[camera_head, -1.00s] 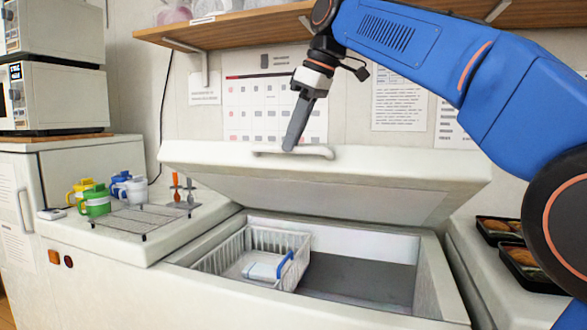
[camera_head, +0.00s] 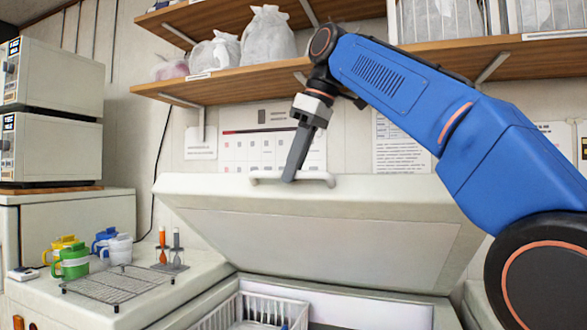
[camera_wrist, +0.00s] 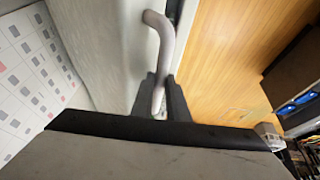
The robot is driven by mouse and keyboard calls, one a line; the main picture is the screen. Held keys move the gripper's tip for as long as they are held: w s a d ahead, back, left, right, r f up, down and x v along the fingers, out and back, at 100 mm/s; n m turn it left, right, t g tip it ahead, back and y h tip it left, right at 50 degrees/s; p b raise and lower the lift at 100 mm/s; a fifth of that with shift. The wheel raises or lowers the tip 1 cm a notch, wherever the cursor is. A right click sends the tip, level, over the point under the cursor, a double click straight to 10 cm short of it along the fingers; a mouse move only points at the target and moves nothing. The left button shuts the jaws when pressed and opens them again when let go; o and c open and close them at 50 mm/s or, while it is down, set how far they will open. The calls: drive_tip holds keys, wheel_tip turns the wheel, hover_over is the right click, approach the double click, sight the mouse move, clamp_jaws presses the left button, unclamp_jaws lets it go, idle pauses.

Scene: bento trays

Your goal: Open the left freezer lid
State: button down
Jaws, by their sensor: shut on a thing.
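The freezer lid (camera_head: 310,235) stands tilted up, with its underside facing me and the freezer opening showing below it. Its pale bar handle (camera_head: 318,178) runs along the lid's upper edge. A white wire basket (camera_head: 250,312) sits inside the freezer at the left, partly cut off by the picture edge.
A wooden shelf (camera_head: 225,85) with white bags (camera_head: 268,35) hangs above the lid, close to my arm. On the left counter stand a wire rack (camera_head: 117,284), green cup (camera_head: 72,262), yellow cup (camera_head: 60,244) and a small stand with orange and grey items (camera_head: 170,255).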

drive_tip(key=c, duration=1.7)
unclamp_jaws()
drive_tip(key=shift+w+f, duration=0.3)
drive_tip(key=shift+w, duration=0.05)
drive_tip(key=shift+r, duration=0.1)
drive_tip(key=shift+v, duration=1.6)
drive_tip(key=s+d, duration=0.2)
drive_tip(key=d, duration=0.1)
drive_tip(key=s+d, duration=0.2)
drive_tip(key=d, duration=0.2)
drive_tip(key=s+d, duration=0.2)
drive_tip(key=d, duration=0.1)
drive_tip(key=shift+s+d, duration=0.1)
drive_tip(key=shift+d, duration=0.2)
